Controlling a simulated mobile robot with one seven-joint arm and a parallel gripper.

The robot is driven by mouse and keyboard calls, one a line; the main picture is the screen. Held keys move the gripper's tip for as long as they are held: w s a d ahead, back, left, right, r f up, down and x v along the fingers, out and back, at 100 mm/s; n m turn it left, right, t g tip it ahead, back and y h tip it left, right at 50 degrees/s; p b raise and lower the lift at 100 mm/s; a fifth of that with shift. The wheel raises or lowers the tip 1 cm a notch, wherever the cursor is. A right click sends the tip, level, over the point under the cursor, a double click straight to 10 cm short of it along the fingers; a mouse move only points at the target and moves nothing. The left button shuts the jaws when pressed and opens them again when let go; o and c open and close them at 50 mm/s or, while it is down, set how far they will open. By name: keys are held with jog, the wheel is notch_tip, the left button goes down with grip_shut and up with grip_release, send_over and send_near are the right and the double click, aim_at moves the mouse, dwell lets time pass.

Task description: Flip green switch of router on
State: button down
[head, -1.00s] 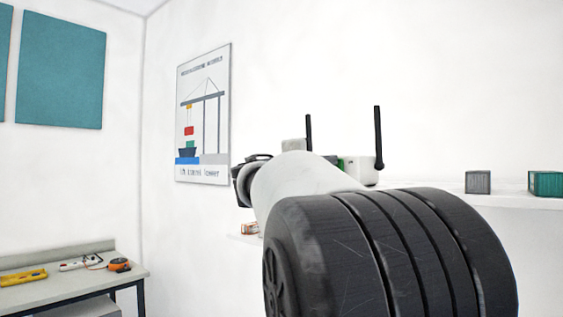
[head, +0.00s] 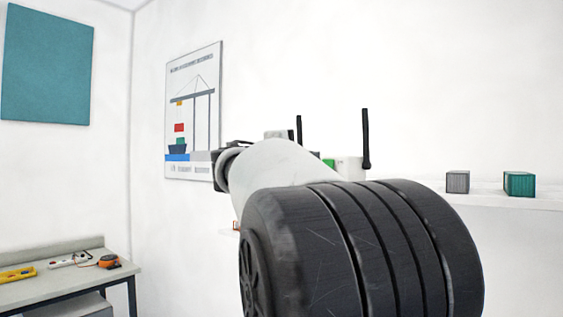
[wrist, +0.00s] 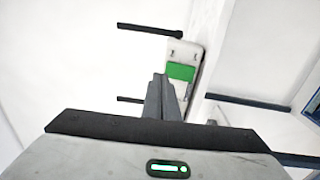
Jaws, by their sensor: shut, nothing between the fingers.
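The router (head: 349,168) is a white box with two black antennas, on the wall shelf behind my arm; my arm hides most of it. A bit of its green switch (head: 328,162) shows beside my arm in the head view. In the wrist view, the router (wrist: 177,49) is seen tilted, with the green switch (wrist: 180,72) as a bright green rectangle on its face. My gripper (wrist: 160,78) is shut and empty. Its fingertips appear just left of the green switch; I cannot tell whether they touch it.
The white shelf (head: 425,188) carries a grey container block (head: 457,182) and a green container block (head: 519,184) to the right. A workbench (head: 70,278) at lower left holds a yellow tool, a power strip and an orange item. A crane poster (head: 193,115) hangs on the wall.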

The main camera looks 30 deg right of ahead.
jog(key=r+b+v, duration=0.1)
jog(key=r+v, duration=0.1)
jog(key=v, duration=0.6)
jog(key=shift+a, duration=0.45)
jog(key=shift+s, duration=0.15)
jog(key=s+a+f+y+p, duration=0.1)
jog(key=s+a+f+y, duration=0.15)
jog(key=f, duration=0.45)
jog(key=s+a+f+m+y+p, duration=0.1)
jog(key=s+f+y, duration=0.3)
jog(key=f, duration=0.2)
jog(key=s+a+f+y+p, duration=0.1)
jog(key=s+a+f+y, duration=0.15)
jog(key=f, duration=0.45)
jog(key=s+a+f+m+g+y+p, duration=0.1)
jog(key=s+a+f+m+y+p, duration=0.1)
jog(key=s+a+f+y, duration=0.6)
jog(key=s+a+f+m, duration=0.1)
jog(key=s+a+f, duration=0.4)
jog(key=a+f, duration=0.2)
jog(key=shift+a+f+g+y, duration=0.3)
jog(key=shift+a, duration=0.05)
